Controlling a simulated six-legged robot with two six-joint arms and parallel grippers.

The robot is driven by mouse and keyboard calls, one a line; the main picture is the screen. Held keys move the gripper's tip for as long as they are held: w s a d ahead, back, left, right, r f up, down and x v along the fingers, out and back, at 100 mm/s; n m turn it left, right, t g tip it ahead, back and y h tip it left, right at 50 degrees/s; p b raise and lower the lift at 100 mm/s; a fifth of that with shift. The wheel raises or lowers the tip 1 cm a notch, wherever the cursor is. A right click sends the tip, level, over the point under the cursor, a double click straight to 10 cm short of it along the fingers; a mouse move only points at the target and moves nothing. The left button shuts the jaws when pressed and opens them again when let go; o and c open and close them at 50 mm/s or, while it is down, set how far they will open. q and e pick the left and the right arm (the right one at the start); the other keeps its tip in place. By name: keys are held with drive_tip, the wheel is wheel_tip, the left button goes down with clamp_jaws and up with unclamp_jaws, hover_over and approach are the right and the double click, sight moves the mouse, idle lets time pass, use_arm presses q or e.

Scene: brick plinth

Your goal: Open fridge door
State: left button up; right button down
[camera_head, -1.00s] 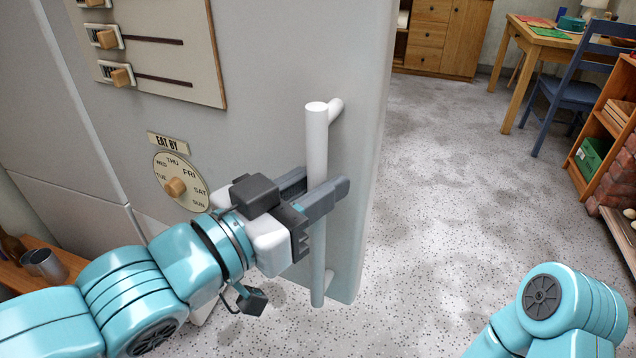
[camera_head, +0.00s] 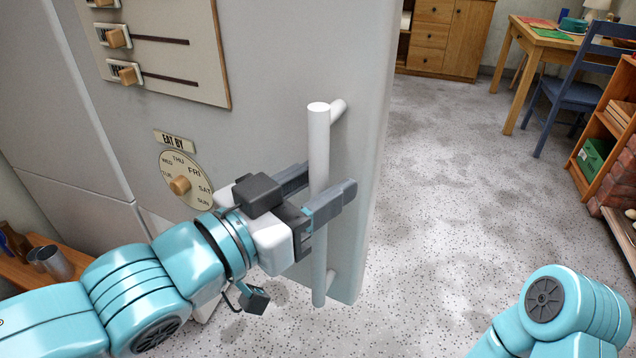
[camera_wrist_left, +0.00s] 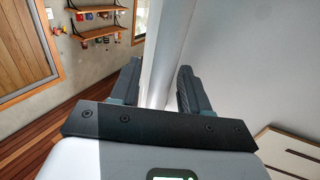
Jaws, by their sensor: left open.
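The pale grey fridge door (camera_head: 275,70) fills the left and middle of the head view. Its white vertical bar handle (camera_head: 319,150) stands near the door's right edge. My left gripper (camera_head: 316,190) is open around the lower middle of the handle, with one finger on each side. In the left wrist view the handle (camera_wrist_left: 168,55) runs between the two spread fingers (camera_wrist_left: 157,88). I cannot tell whether the fingers touch it. My right arm (camera_head: 560,310) shows at bottom right, but its gripper is out of the picture.
An "EAT BY" dial (camera_head: 186,178) and a slider panel (camera_head: 160,50) are on the door. Metal cups (camera_head: 55,262) stand on a wooden surface at left. Speckled floor (camera_head: 450,190) is clear right of the door. A blue chair (camera_head: 575,90) and wooden shelf (camera_head: 600,130) stand at far right.

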use_arm(q)
drive_tip(key=shift+a, duration=0.1)
idle(0.3)
drive_tip(key=shift+s+a+r+p, duration=0.1)
drive_tip(key=shift+s+a+p, duration=0.15)
drive_tip(key=shift+s+p, duration=0.05)
drive_tip(key=p+v, duration=0.2)
drive_tip(key=v, duration=1.3)
drive_tip(key=shift+a, duration=0.2)
drive_tip(key=shift+s, duration=0.1)
